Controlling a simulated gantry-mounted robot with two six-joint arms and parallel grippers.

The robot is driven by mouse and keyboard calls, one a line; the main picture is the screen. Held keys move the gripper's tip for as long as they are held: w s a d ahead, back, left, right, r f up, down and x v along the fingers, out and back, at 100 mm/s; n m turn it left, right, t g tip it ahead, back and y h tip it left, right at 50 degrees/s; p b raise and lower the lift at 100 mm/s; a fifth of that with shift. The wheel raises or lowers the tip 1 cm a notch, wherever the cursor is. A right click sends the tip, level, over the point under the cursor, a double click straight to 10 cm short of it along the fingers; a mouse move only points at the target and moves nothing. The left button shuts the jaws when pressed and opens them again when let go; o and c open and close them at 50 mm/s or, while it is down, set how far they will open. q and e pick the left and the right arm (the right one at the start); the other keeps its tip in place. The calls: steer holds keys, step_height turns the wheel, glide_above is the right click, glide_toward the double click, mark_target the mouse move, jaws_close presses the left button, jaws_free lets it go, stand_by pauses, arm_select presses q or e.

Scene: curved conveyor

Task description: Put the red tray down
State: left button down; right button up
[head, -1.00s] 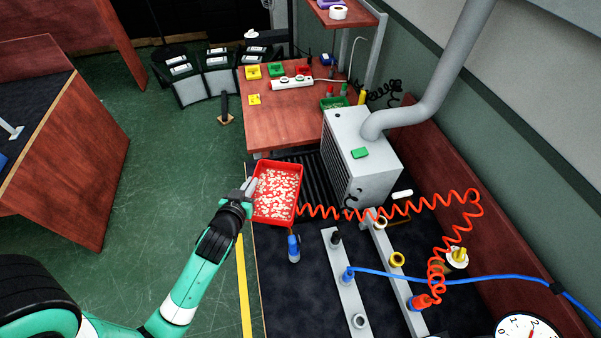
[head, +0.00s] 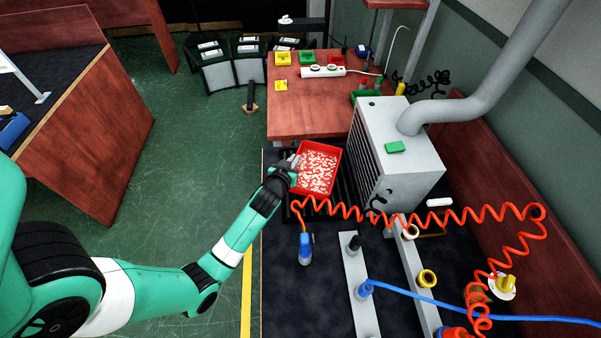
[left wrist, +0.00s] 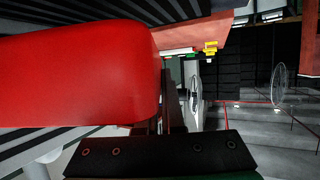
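The red tray (head: 334,150), filled with small pale pieces, is over the dark slatted conveyor (head: 345,190), beside the grey machine. My left gripper (head: 294,165) is at the tray's left wall and appears shut on it. In the left wrist view the tray's red side (left wrist: 80,75) fills the left half. The fingers (left wrist: 172,100) are at its right end, and their grip is partly hidden. I cannot tell whether the tray touches the slats. My right gripper is not in view.
The grey machine (head: 400,155) with a pipe stands close right of the tray. A wooden table (head: 310,110) is behind. A coiled red hose (head: 420,218) and a blue-tipped tool (head: 305,248) are in front. Open green floor (head: 180,200) lies to the left.

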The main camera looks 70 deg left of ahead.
arm_select(q)
steer(key=w+f, duration=0.1)
steer(key=a+f+b, duration=0.1)
steer(key=f, duration=0.1)
steer(key=shift+w+a, duration=0.1)
steer(key=shift+w, duration=0.3)
steer(key=shift+w+a, duration=0.1)
steer(key=shift+w, duration=0.05)
steer(key=shift+w+a+f+b, duration=0.15)
steer(key=shift+f+b, duration=1)
steer(key=shift+f, duration=0.7)
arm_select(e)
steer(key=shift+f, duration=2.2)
arm_select(q)
steer(key=shift+f, duration=0.1)
steer(key=c, duration=1)
jaws_free()
steer(key=shift+c, duration=0.2)
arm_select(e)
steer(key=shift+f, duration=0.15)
